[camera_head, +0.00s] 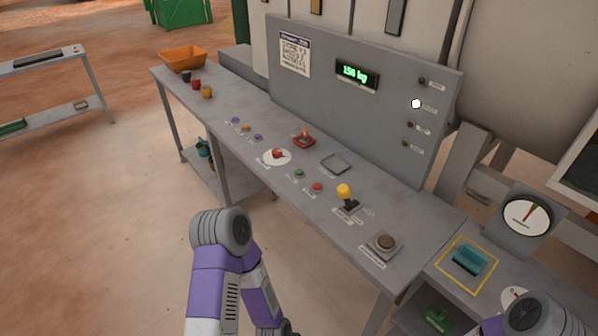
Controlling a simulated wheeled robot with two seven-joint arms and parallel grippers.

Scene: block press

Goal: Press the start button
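The control desk (228,122) runs diagonally across the view. A small green button (299,173) sits on its top, with a small red button (317,187) just right of it. Their labels are too small to read, so I cannot tell for sure which is the start button. A red mushroom button (277,154) on a white round plate lies to the left. A large brown round button on a grey base (383,243) is near the desk's right end. My two arms show at the bottom edge, but neither gripper is in view.
A yellow-knobbed lever (345,196) stands between the small red button and the brown button. A red-based switch (304,138) and a grey square pad (335,163) are farther back. The upright panel has a green display (356,75). An orange bin (184,58) is at the far left end.

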